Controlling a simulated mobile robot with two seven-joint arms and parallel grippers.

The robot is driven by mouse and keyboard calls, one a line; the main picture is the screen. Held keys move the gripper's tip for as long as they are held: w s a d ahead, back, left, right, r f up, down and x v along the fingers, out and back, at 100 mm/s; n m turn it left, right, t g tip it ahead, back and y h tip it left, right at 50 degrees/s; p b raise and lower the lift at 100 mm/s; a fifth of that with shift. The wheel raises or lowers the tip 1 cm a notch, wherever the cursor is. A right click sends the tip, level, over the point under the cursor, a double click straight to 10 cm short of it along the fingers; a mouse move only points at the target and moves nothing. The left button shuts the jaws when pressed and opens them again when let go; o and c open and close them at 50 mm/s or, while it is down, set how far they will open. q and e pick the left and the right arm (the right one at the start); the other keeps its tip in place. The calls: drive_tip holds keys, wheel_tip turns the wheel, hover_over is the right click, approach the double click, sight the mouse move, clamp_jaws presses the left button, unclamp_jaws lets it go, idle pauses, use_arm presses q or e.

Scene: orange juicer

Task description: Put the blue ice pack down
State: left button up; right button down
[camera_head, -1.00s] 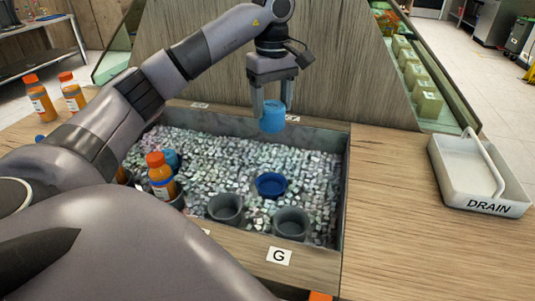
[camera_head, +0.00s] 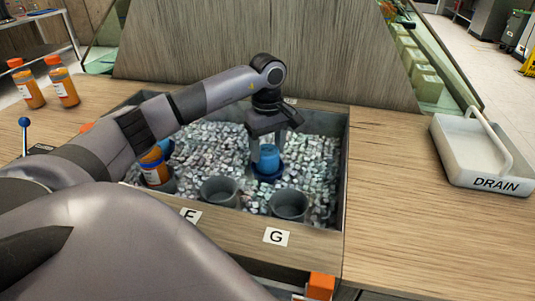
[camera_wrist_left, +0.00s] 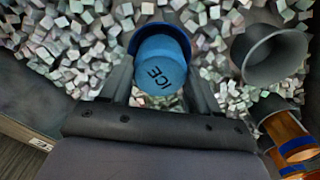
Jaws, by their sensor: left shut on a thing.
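The blue ice pack (camera_head: 269,156) is an upright light-blue cylinder, marked ICE in the left wrist view (camera_wrist_left: 161,66). My left gripper (camera_head: 267,167) is shut on it, fingers on either side, low over the ice bin. The dark blue round holder (camera_head: 265,176) is directly beneath the pack; its rim also shows behind the pack in the left wrist view (camera_wrist_left: 159,27). The pack overlaps the holder, but how deep it sits inside is hidden. My right gripper is not in view.
The bin (camera_head: 346,160) is filled with ice cubes. Two empty grey cups (camera_head: 220,190) (camera_head: 289,203) stand near its front edge.

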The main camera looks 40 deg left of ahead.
use_arm(q)
drive_tip(key=shift+f, duration=0.75)
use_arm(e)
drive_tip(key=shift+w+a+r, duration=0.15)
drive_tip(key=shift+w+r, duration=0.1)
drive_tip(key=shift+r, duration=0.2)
use_arm(q)
drive_tip(key=shift+f, duration=0.1)
drive_tip(key=shift+f, duration=0.3)
drive_tip(key=o, duration=1.1)
drive_tip(key=shift+o, duration=0.2)
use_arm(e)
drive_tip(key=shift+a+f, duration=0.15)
use_arm(q)
drive_tip(key=shift+r, duration=0.15)
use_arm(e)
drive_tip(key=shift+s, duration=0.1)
